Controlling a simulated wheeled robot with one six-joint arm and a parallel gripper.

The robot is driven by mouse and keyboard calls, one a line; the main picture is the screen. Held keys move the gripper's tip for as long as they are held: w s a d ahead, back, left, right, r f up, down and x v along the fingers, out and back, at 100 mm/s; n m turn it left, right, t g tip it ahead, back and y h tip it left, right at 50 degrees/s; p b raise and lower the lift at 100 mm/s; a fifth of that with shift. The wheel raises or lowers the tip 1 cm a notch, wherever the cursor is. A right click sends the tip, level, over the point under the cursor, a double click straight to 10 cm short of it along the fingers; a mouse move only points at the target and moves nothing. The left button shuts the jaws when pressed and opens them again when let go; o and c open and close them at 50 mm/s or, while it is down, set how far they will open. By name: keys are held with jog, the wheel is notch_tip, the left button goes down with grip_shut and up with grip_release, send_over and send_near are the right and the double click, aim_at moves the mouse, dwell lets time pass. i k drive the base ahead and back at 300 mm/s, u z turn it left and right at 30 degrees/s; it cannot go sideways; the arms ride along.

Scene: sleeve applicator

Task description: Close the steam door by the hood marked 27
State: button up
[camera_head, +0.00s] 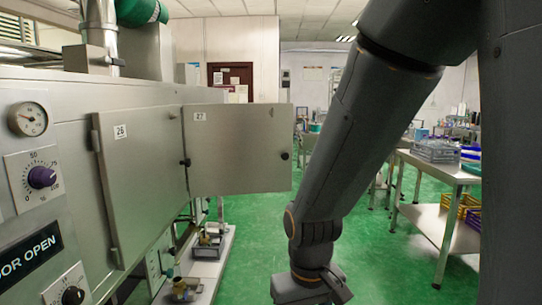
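The steam door with a small label that seems to read 27 (237,150) is a flat grey metal panel. It stands swung out from the machine front, across the view, with a black knob near its right edge. The door marked 26 (140,175) is nearer, on the machine's front; I cannot tell whether it is fully shut. My arm comes down from the upper right, in front of and to the right of the open door. Its wrist is at the bottom edge, and my gripper's fingers are out of the frame. The arm appears apart from the door.
The grey machine (60,110) fills the left, with a gauge (28,119), dials and a DOOR OPEN sign (30,255). Small fittings sit on a low ledge (212,270) below the doors. A metal table (437,170) stands at right. Green floor (375,270) is clear between.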

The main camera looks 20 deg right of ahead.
aim_at(235, 149)
jog(key=z, duration=0.55)
jog(key=k, duration=0.65)
jog(key=z, duration=0.9)
jog(key=i, duration=1.15)
jog(key=u, duration=0.95)
jog(key=i, duration=0.45)
jog(key=u, duration=0.45)
